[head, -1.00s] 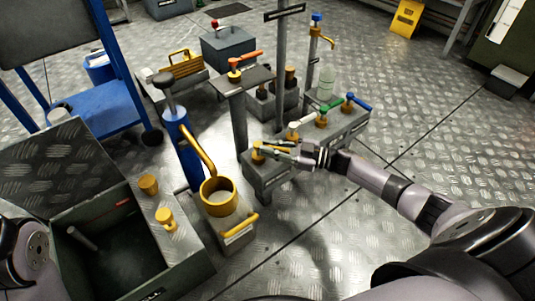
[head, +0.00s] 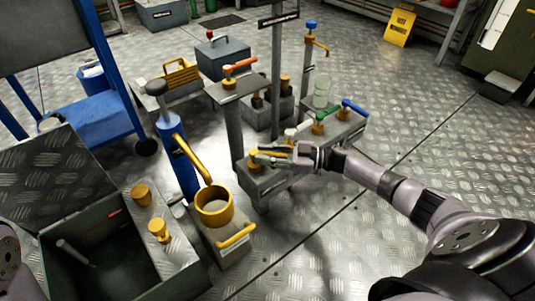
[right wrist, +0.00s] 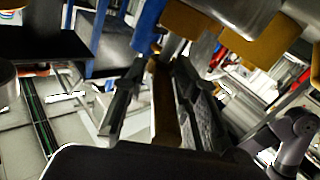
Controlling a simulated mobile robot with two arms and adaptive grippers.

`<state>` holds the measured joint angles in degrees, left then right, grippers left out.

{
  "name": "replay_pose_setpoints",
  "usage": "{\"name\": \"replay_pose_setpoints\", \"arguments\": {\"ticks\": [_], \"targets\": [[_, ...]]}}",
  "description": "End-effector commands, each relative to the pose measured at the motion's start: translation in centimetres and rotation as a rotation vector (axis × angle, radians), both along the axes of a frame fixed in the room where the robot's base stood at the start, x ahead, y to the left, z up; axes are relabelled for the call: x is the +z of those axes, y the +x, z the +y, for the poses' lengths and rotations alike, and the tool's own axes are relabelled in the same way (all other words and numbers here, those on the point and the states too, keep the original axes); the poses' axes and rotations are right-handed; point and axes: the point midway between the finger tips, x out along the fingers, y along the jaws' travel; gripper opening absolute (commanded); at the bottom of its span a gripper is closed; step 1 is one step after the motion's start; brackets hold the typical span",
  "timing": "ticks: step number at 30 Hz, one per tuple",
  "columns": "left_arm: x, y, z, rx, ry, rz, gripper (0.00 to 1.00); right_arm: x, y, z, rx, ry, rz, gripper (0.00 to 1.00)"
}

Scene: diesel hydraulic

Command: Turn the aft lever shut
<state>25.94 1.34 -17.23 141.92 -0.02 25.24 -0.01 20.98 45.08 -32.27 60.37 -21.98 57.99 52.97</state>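A row of valves with coloured levers stands on a low grey block (head: 277,183). The nearest is a yellow lever (head: 274,148) on a brass valve; a white, a green (head: 328,115) and a blue lever (head: 354,107) follow behind it. No label that I can read marks one as aft. My right gripper (head: 270,157) reaches in from the right at the yellow lever, partly hiding it. In the right wrist view its fingers (right wrist: 160,105) stand apart on either side of a yellow bar (right wrist: 163,100), with a gap visible at the left finger. My left gripper is out of view.
An orange lever (head: 240,65) sits on a grey stand (head: 233,120) behind, beside a tall post (head: 277,70). A blue hand pump (head: 178,160) and yellow cup (head: 214,205) stand left of the valves. An open chest (head: 110,255) is at lower left. The floor right of the block is clear.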

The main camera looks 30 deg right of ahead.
Motion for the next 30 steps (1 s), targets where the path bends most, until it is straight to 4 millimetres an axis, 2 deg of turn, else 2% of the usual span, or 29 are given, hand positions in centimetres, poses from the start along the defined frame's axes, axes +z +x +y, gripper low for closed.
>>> {"name": "replay_pose_setpoints", "arguments": {"ticks": [4, 14, 17, 30], "targets": [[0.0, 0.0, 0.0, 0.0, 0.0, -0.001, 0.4, 0.5, 0.3, 0.4, 0.003, 0.011, -0.009, 0.35], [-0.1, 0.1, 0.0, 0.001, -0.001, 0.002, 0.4, 0.3, 0.0, -0.1, 0.002, 0.007, -0.006, 0.35], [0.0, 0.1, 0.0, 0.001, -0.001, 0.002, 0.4, 0.2, -0.7, -1.0, 0.0, 0.006, -0.003, 0.35], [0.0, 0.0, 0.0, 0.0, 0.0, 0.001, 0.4, 0.0, -5.7, -7.9, 0.005, 0.003, -0.001, 0.35]]}}
